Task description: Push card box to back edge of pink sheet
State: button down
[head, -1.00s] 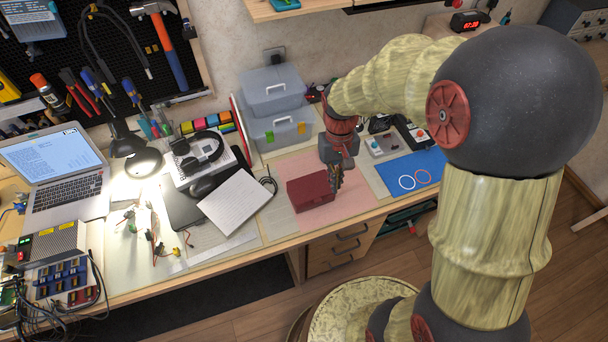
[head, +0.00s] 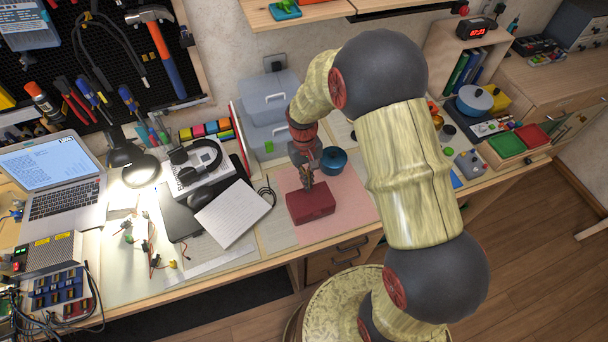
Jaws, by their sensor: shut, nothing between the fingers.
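The card box, a dark red box (head: 311,207), lies on the pink sheet (head: 350,205), towards its front left part. The sheet lies flat on the desk, and my arm hides part of its right side. My gripper (head: 308,186) is shut and empty. It points down at the far side of the box, with its fingertips just behind or above the box's back edge. I cannot tell whether they touch it. The gripper and wrist hide part of the sheet's back edge.
A blue round container (head: 334,160) stands just right of my gripper near the sheet's back. A written paper pad (head: 232,207) lies left of the sheet. My arm covers the desk to the right.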

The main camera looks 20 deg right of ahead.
aim_at(315, 207)
jog(key=s, duration=0.6)
jog(key=shift+s+b, duration=0.35)
jog(key=shift+f+b, duration=0.35)
jog(key=shift+f, duration=0.45)
jog(key=w+p, duration=0.1)
jog(key=w, duration=1.3)
jog(key=shift+w+f+p, duration=0.15)
jog(key=shift+w+p, duration=0.05)
jog(key=shift+p, duration=0.15)
notch_tip(315, 207, up, 12)
jog(key=w+p, duration=0.1)
jog(key=w, duration=0.1)
jog(key=shift+r, duration=0.25)
